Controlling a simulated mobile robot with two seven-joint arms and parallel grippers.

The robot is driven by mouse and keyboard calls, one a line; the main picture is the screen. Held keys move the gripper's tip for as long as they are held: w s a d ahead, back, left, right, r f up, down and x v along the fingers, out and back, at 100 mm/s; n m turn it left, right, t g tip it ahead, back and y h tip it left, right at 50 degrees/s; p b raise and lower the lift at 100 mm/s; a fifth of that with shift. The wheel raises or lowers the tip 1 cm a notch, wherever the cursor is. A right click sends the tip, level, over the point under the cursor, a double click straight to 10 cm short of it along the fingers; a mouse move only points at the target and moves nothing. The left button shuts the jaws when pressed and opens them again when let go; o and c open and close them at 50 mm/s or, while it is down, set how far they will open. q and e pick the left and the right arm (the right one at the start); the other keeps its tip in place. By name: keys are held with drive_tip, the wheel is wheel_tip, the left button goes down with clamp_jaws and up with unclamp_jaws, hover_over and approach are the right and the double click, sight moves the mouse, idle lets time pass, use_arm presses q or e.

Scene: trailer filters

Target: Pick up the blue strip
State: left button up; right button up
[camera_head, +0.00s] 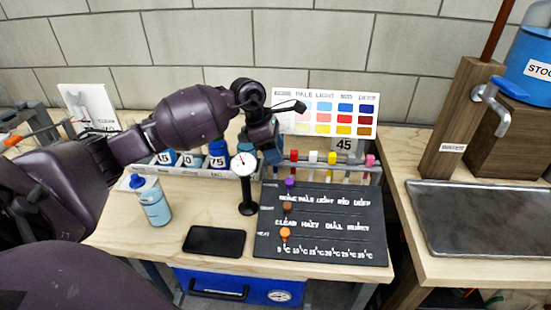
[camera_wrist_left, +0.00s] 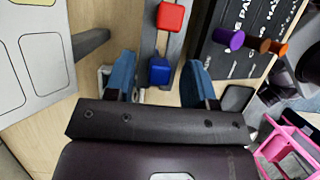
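The blue strip shows in the left wrist view as a blue square cap (camera_wrist_left: 159,71) on a grey rack (camera_wrist_left: 150,45), in line with a red cap (camera_wrist_left: 170,17). My left gripper (camera_wrist_left: 160,78) is open, with one blue-padded finger on each side of the blue cap. The fingers look apart from it. In the head view my left gripper (camera_head: 262,150) hangs at the left end of the strip rack (camera_head: 376,176) and hides the blue strip. My right gripper is not in view.
Red (camera_head: 294,155), white (camera_head: 313,156), yellow (camera_head: 332,158) and pink (camera_head: 370,160) caps line the rack. A colour chart (camera_head: 340,98) stands behind. A dial gauge (camera_head: 246,180), black slider board (camera_head: 325,245), bottle (camera_head: 153,203) and dark tablet (camera_head: 214,241) are in front.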

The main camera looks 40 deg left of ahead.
use_arm(q)
clamp_jaws()
